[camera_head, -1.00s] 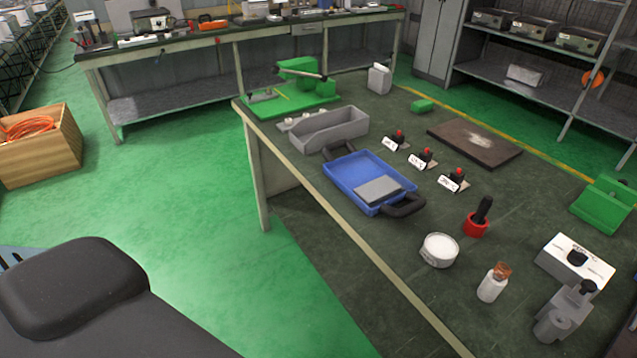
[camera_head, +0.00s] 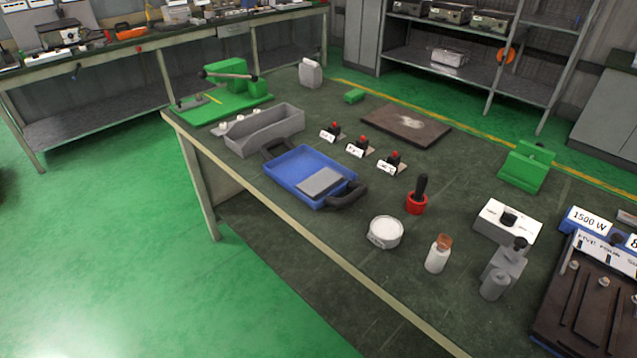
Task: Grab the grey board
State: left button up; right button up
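The grey board (camera_head: 321,182) is a flat light-grey rectangle. It lies in the front right part of a blue tray (camera_head: 285,170) with black handles, on the dark green worktable (camera_head: 330,245).
A grey open bin (camera_head: 265,130) stands behind the tray. Several red-knobbed switches (camera_head: 362,147) are to its right. A white round tub (camera_head: 385,232), a corked bottle (camera_head: 438,254) and a red holder (camera_head: 416,203) stand nearer. Green floor (camera_head: 110,240) is clear on the left.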

aim_at(317, 185)
jog(key=i+j, duration=0.15)
jog(key=j, duration=0.25)
jog(key=i+j, duration=0.15)
jog(key=j, duration=0.2)
jog(key=i+j, duration=0.1)
jog(key=j, duration=0.3)
jog(key=i+j, duration=0.15)
jog(key=j, duration=0.25)
jog(key=i+j, duration=0.15)
jog(key=j, duration=0.25)
jog(key=z, duration=1.95)
